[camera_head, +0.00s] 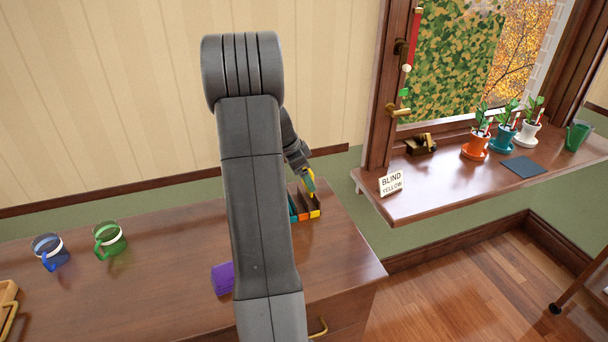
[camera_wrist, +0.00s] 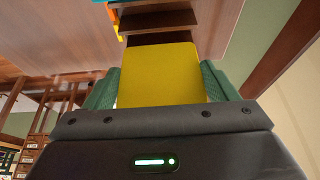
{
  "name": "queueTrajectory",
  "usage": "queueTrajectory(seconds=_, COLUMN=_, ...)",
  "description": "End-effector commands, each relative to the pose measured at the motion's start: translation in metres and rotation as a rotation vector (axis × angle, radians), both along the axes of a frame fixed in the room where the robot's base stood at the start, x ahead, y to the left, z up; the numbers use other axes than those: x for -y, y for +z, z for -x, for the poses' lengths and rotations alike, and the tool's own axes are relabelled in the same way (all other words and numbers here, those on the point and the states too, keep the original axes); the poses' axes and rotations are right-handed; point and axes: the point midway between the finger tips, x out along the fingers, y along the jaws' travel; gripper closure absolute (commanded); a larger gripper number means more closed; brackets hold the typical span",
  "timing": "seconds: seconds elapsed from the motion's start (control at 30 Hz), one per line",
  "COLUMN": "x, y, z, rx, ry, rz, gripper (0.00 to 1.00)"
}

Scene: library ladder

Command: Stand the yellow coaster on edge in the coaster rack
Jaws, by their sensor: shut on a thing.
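The yellow coaster (camera_wrist: 160,78) is a flat square held between the green fingers of my gripper (camera_wrist: 159,85), which is shut on it. In the head view my gripper (camera_head: 309,181) is just above the coaster rack (camera_head: 306,215), and only a thin yellow sliver of the coaster (camera_head: 312,196) shows. The rack has dark dividers and teal, orange and yellow patches along its front. In the wrist view the rack (camera_wrist: 158,20) lies just beyond the coaster's far edge. I cannot tell whether the coaster touches it or is inside a slot.
A purple folded-looking thing (camera_head: 222,278) lies on the wooden desk (camera_head: 150,295), partly behind my arm. Blue (camera_head: 50,252) and green (camera_head: 110,240) mugs stand to the left. The windowsill (camera_head: 440,190) holds potted plants and a "BLIND YELLOW" sign (camera_head: 391,182).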

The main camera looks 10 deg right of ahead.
Motion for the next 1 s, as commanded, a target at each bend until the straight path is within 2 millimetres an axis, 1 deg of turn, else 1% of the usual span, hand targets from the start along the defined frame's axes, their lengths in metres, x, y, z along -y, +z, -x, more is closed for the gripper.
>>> queueTrajectory(seconds=0.7, x=0.0000, y=-0.0002, z=0.0002, rx=0.000, ry=0.000, rz=0.000, gripper=0.43)
queueTrajectory(seconds=1.0, x=0.0000, y=-0.0069, z=0.0002, rx=0.000, ry=0.000, rz=0.000, gripper=0.43)
